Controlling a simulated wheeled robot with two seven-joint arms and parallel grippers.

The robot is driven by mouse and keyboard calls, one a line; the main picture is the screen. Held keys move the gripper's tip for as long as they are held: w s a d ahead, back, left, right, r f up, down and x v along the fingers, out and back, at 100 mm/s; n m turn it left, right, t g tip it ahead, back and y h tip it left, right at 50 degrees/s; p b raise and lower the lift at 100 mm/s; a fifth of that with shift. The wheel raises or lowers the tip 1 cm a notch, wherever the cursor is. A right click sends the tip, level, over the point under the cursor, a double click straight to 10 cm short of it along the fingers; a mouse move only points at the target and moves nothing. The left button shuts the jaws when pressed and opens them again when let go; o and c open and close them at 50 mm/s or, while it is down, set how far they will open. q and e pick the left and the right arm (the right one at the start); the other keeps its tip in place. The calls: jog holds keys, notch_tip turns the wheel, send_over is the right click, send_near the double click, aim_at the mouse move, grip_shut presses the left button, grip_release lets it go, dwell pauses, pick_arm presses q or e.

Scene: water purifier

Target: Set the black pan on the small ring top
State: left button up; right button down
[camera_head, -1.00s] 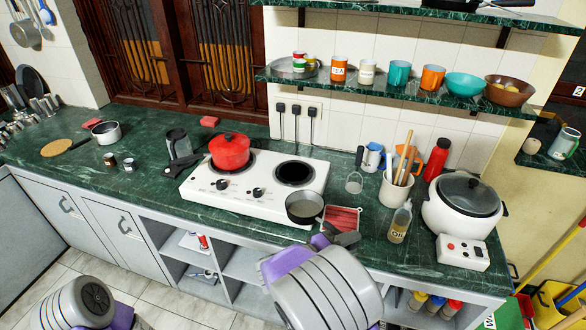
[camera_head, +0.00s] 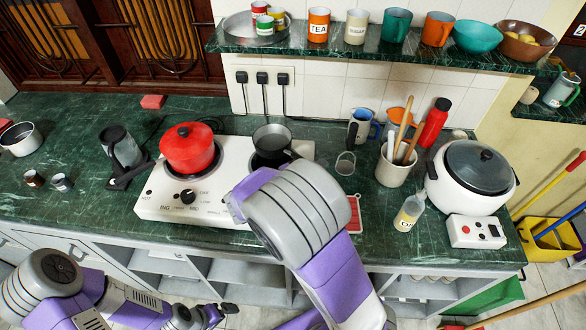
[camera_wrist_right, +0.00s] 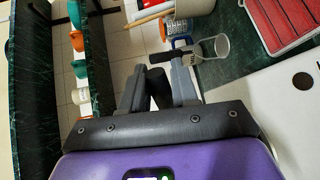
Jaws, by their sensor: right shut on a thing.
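The black pan (camera_head: 272,136) shows in the head view at the small ring (camera_head: 258,161), on the right part of the white two-ring stove (camera_head: 160,203). It looks roughly level; I cannot tell whether its base touches the ring. My right arm covers the handle and the near part of the ring. In the right wrist view my right gripper (camera_wrist_right: 160,92) is shut on the dark pan handle (camera_wrist_right: 160,86). My left gripper (camera_head: 205,317) is low at the bottom of the head view, away from the counter, and its jaws are unclear.
A red lidded pot (camera_head: 188,150) stands on the big ring, left of the pan. A grey and black jug (camera_head: 122,148) is left of the stove. A utensil crock (camera_head: 394,168), an oil bottle (camera_head: 409,212) and a rice cooker (camera_head: 473,180) stand to the right.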

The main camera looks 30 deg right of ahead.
notch_tip(320, 180, down, 8)
jog(key=b, duration=0.2)
jog(key=shift+r, duration=0.25)
jog(key=shift+s, duration=0.1)
jog(key=c, duration=0.9)
grip_release()
jog(key=shift+o, duration=0.2)
jog(key=p+v, duration=0.1)
jog(key=v, duration=1.1)
jog(key=shift+r+p, duration=0.1)
jog(key=shift+p, duration=0.25)
